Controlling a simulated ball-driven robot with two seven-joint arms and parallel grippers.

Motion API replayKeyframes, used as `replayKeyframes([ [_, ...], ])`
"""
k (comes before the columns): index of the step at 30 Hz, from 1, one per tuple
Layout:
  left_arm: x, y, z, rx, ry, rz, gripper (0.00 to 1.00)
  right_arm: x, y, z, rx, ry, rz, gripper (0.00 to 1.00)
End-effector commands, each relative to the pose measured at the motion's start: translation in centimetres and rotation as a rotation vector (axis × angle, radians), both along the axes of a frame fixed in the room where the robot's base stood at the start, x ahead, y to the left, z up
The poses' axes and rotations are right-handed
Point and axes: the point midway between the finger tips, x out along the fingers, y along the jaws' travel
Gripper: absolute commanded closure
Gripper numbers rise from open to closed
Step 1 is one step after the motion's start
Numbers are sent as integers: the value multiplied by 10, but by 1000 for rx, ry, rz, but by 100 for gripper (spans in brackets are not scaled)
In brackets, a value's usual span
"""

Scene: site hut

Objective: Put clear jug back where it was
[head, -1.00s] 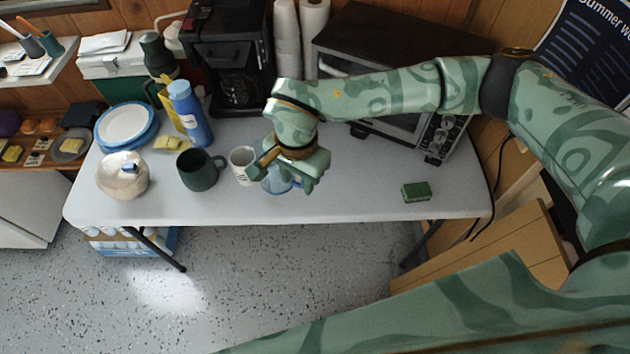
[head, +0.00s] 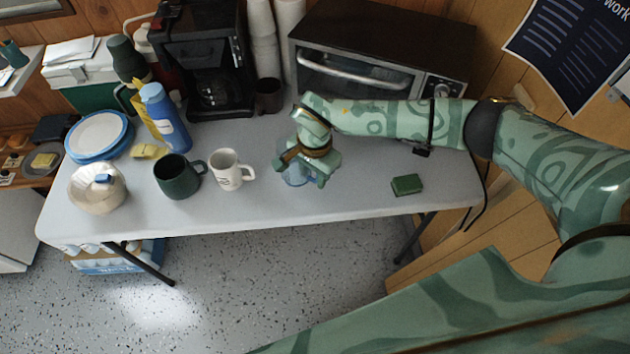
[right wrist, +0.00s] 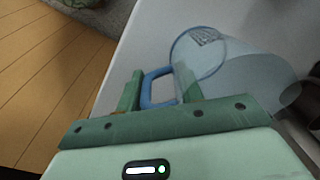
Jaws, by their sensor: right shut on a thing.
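The clear jug (head: 297,178) is bluish and see-through, over the table's middle right, partly hidden by my right gripper (head: 308,172). In the right wrist view the jug (right wrist: 232,78) shows its round rim and its blue handle (right wrist: 146,88) between the two fingers of my right gripper (right wrist: 160,92). The gripper is shut on the handle. I cannot tell whether the jug's base touches the table. My left gripper is not in view.
The white mug (head: 229,171) and dark green mug (head: 178,177) stand left of the jug. A dark cup (head: 268,96) is behind it, beside the coffee maker (head: 205,65). A green sponge (head: 407,185) lies to the right. The toaster oven (head: 375,50) stands behind. Table between jug and sponge is clear.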

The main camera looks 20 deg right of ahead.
Motion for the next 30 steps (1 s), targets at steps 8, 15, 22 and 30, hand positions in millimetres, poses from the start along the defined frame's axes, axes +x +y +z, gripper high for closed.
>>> replayKeyframes([
  [8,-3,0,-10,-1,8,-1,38,4,-9,-28,1,4,0,100],
  [15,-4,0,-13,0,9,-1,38,5,-9,-42,1,-2,2,100],
  [22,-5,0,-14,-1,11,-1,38,5,-9,-45,0,0,2,100],
  [30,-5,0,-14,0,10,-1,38,5,-9,-45,0,0,1,41],
])
